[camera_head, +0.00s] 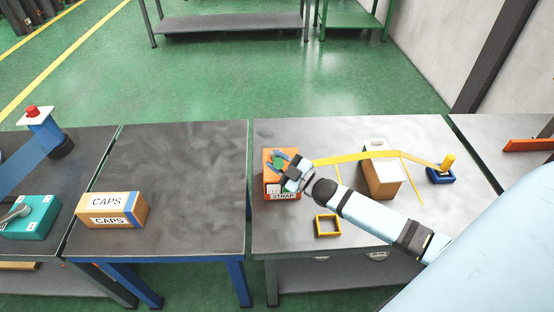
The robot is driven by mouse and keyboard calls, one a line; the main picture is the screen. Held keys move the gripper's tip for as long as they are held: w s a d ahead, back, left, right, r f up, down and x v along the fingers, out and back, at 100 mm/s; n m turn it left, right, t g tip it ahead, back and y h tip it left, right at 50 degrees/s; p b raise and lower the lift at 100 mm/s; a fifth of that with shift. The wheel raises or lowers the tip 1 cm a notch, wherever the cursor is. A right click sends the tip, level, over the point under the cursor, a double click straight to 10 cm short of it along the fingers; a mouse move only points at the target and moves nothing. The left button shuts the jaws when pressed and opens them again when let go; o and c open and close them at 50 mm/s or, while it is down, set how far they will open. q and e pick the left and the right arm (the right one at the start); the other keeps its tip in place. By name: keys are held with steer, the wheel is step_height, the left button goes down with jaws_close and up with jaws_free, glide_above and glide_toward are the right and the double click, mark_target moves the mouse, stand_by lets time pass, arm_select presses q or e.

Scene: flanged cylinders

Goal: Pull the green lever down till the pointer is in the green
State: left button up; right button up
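An orange box (268,186) labelled STRAP stands at the left of the right-hand grey table. A small green part (279,157), which looks like the lever, shows at its upper side, partly hidden by my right gripper (286,169). My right gripper is at the box, over its front face, with its fingers at or close to the green part. I cannot tell whether they touch it or how far apart they are. The pointer and its green zone are too small or hidden to make out. My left gripper is not in view.
A yellow strap (345,159) runs over a cardboard box (382,180) to a blue holder (441,177) with a yellow post. A yellow frame (327,226) lies in front. A CAPS box (112,211) stands on the dark table (185,165), otherwise bare. A teal box (32,222) stands farther left.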

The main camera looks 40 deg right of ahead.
steer(key=o, duration=0.4)
steer(key=shift+o, duration=0.2)
steer(key=shift+s+d+f, duration=0.2)
steer(key=shift+s, duration=0.15)
steer(key=b+v, duration=0.2)
steer(key=v, duration=1.1)
steer(key=shift+r, duration=0.2)
steer(key=shift+a, duration=0.1)
